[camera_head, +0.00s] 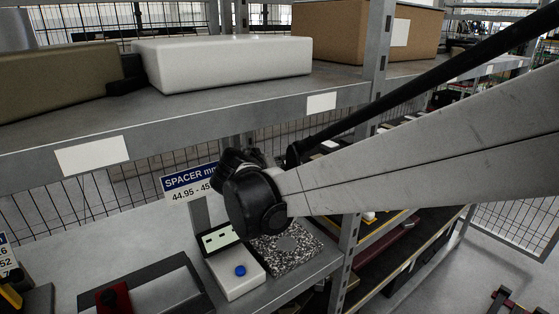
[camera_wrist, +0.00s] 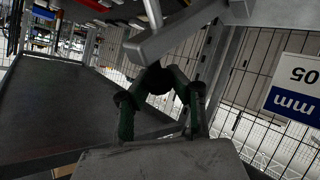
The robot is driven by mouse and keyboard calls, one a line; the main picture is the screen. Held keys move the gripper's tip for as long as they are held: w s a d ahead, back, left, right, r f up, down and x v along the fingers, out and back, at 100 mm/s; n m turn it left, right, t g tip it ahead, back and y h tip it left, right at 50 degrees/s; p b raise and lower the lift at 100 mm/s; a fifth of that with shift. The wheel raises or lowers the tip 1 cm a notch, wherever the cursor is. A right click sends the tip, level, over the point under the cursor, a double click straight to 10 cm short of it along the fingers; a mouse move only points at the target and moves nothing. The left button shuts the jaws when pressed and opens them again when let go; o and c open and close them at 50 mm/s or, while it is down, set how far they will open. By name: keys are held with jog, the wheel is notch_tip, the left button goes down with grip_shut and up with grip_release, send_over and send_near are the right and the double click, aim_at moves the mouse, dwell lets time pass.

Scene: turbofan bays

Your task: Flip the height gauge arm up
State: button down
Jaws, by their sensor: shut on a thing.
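The height gauge stands on the shelf by the spacer sign. In the head view, its white readout box (camera_head: 236,272) with a blue button and its speckled plate (camera_head: 287,243) show below my gripper, and a grey column (camera_head: 200,212) stands behind. My gripper (camera_wrist: 157,75) appears from behind in the head view, where its fingers are hidden. In the wrist view, its dark fingers come together by the end of a light metal bar (camera_wrist: 178,31), which looks like the gauge arm. The fingers are shut on it; the exact contact is in shadow.
The spacer sign (camera_head: 190,183) hangs behind on the mesh. An upper shelf edge (camera_head: 200,125) runs above my gripper, carrying a white box (camera_head: 221,63) and a brown carton (camera_head: 366,29). A shelf post (camera_head: 350,250) stands right of the plate. A grey case (camera_head: 140,288) lies at left.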

jog(key=shift+w+a+r, duration=0.4)
jog(key=shift+w+a, duration=0.2)
jog(key=shift+w, duration=0.05)
jog(key=c, duration=1.5)
grip_release()
jog(key=shift+s+a, duration=0.1)
jog(key=shift+a, duration=0.05)
jog(key=shift+o, duration=0.2)
jog(key=v, duration=0.7)
jog(key=shift+s, duration=0.2)
jog(key=shift+r, duration=0.1)
